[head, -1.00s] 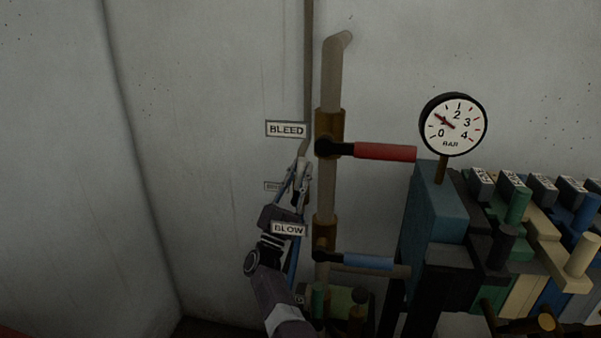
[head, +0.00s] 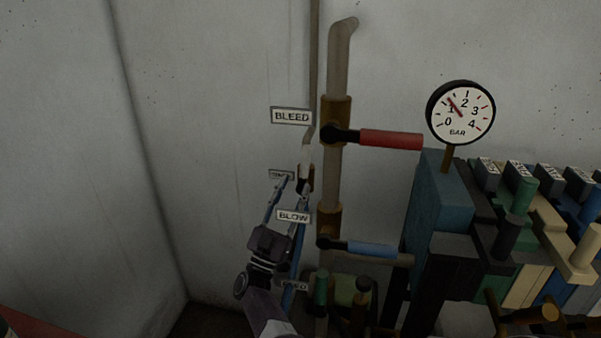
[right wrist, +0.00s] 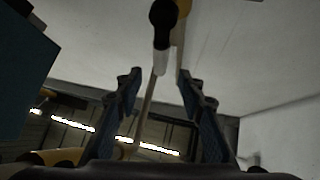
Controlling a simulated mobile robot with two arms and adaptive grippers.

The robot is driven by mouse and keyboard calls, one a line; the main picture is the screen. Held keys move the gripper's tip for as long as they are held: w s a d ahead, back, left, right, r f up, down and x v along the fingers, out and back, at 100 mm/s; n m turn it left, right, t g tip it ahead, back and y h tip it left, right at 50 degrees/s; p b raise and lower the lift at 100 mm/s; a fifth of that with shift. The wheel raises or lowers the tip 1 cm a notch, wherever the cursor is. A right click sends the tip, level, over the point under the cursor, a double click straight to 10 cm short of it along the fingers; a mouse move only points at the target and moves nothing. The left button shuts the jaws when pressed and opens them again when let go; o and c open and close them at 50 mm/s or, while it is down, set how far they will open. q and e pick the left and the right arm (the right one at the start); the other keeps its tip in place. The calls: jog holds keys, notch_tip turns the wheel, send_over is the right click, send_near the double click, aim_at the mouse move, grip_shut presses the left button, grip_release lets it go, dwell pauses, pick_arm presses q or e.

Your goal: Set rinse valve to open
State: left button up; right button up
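A valve with a white handle (head: 307,158) sits on a thin pipe near the wall corner. Its handle points up along the pipe from a black hub (head: 303,186). The small label to its left (head: 281,175) is partly covered and I cannot read it fully. My right gripper (head: 290,186) is open just below and beside this valve. In the right wrist view its fingers (right wrist: 158,85) are spread, with the white handle (right wrist: 161,62) and black hub (right wrist: 163,20) beyond and between the tips, apparently not gripped. My left gripper is not in view.
A thick pipe just right carries a red handle (head: 391,139) by the BLEED label (head: 291,116) and a blue handle (head: 375,249) by the BLOW label (head: 294,216). A pressure gauge (head: 460,112) and coloured blocks (head: 520,250) crowd the right. The wall at left is clear.

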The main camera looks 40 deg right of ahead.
jog(key=v, duration=0.2)
jog(key=shift+a+f, duration=0.15)
jog(key=shift+f, duration=0.05)
dwell(0.4)
